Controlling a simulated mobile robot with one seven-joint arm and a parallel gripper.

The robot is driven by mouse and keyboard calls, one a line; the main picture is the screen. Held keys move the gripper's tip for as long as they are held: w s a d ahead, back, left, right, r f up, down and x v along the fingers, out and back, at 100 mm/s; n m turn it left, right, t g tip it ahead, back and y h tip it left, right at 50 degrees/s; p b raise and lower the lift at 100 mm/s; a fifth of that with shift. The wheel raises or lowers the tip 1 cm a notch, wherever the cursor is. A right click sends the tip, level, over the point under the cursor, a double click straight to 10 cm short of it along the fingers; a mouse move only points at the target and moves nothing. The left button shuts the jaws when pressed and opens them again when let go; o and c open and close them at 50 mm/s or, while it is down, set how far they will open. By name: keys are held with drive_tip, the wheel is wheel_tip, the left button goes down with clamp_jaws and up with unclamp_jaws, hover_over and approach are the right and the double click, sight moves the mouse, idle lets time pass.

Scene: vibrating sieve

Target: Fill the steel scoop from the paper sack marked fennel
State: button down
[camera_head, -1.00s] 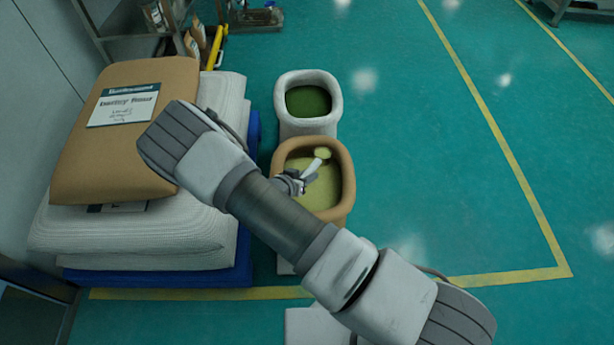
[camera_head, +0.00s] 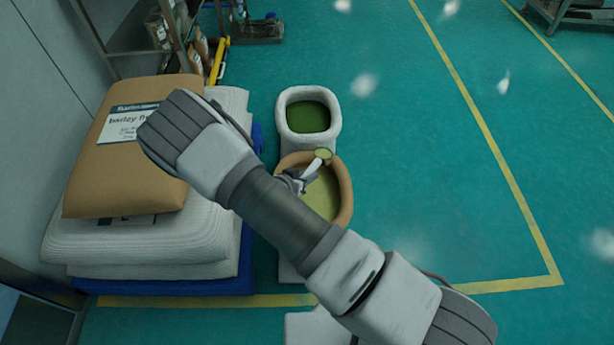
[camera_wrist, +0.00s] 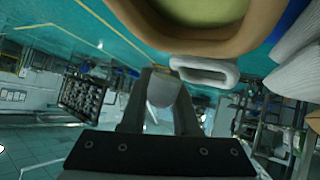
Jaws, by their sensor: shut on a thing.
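My gripper (camera_head: 299,182) is shut on the handle of the scoop (camera_head: 312,168), above the open brown paper sack (camera_head: 345,195). The scoop's round bowl (camera_head: 323,154) points away and shows pale green stuff like the sack's contents. In the picture it overlaps the sack's far rim. The sack holds yellow-green material (camera_head: 322,195); no marking on it is readable. In the wrist view, my gripper (camera_wrist: 160,78) has the grey scoop (camera_wrist: 161,92) between its fingers, and the brown sack's rim (camera_wrist: 195,46) fills the top. My arm hides the sack's near left side.
An open white sack (camera_head: 332,137) with dark green contents stands just behind. At left, a closed brown sack labelled barley (camera_head: 120,180) lies on stacked white sacks (camera_head: 140,250) on a blue pallet (camera_head: 170,286). The floor at right is clear.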

drive_tip(key=shift+r+p, duration=1.25)
drive_tip(key=shift+r, duration=0.65)
